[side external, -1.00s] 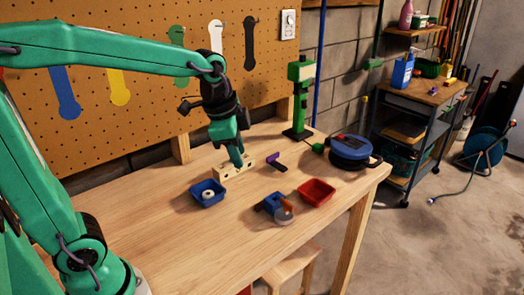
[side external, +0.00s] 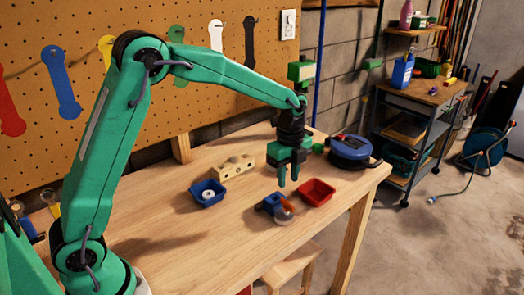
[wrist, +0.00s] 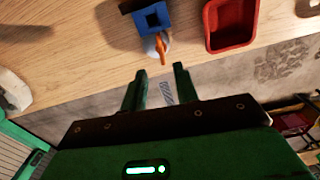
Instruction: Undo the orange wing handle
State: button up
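The orange wing handle (side external: 286,205) sits on a blue block-like fixture (side external: 268,203) with a rounded grey part (side external: 284,217), near the bench's front edge. In the wrist view the orange handle (wrist: 163,48) stands just beyond my fingertips, in front of the rounded part, and the blue fixture (wrist: 150,18) is above it. My gripper (side external: 288,184) points down above and slightly behind the handle. Its two green fingers, also in the wrist view (wrist: 160,72), are apart with nothing between them. I see no contact with the handle.
A red tray (side external: 330,193) stands close right of the fixture. A blue tray (side external: 219,198) holding a pale ring and a wooden block with holes (side external: 233,168) are to the left. A blue reel (side external: 352,149) is at the back right. The front-left bench top is clear.

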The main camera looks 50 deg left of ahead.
aim_at(287, 202)
jog(key=shift+w+f, duration=0.1)
jog(key=shift+f, duration=0.1)
jog(key=shift+f, duration=0.1)
jog(key=shift+f, duration=3.8)
grip_shut()
